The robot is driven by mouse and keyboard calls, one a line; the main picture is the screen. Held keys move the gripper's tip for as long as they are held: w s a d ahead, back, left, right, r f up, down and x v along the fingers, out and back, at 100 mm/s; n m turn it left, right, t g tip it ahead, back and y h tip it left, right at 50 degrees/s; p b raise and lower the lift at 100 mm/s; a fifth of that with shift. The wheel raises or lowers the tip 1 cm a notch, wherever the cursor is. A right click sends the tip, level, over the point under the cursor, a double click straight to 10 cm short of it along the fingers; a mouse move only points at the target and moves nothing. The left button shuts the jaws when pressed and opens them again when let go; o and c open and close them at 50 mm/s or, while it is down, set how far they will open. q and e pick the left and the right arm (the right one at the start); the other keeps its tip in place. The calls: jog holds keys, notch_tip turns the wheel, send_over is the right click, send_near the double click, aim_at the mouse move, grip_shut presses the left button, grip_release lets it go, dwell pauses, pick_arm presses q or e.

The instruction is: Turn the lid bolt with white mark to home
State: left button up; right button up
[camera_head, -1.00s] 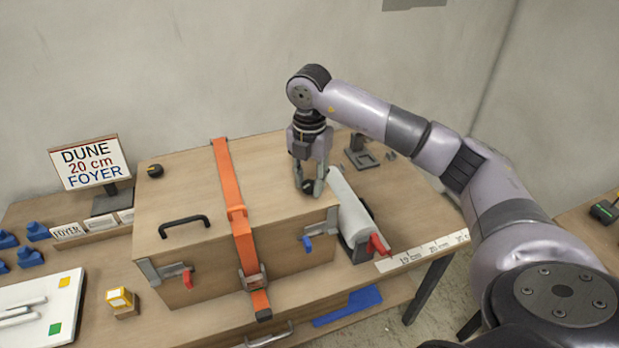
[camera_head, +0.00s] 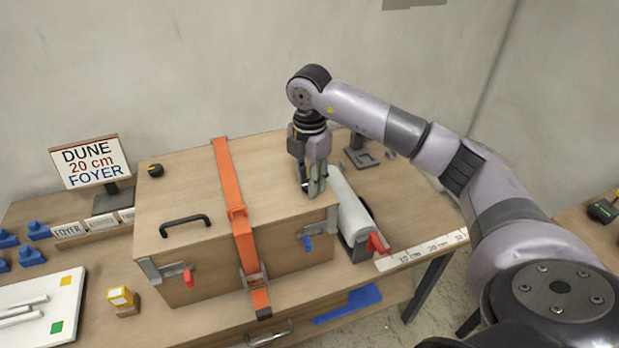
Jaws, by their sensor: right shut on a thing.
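A wooden box (camera_head: 285,268) stands on the workbench with its lid closed. My right gripper (camera_head: 312,190) points down at the right front part of the lid. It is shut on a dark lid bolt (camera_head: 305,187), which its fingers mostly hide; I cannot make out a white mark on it. A second black lid bolt (camera_head: 155,170) sits at the lid's back left corner, with a small pale or yellowish mark. My left gripper is out of view.
An orange strap (camera_head: 228,180) crosses the lid, with a black handle (camera_head: 186,222) left of it. A white roll (camera_head: 350,210) lies right of the box. A red latch (camera_head: 188,276) and a blue latch (camera_head: 307,242) are on the front. A sign (camera_head: 90,163) stands back left.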

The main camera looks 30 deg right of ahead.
jog(key=o, duration=1.1)
jog(key=shift+o, duration=0.2)
jog(key=shift+r, duration=0.1)
notch_tip(320, 180, up, 12)
dwell(0.4)
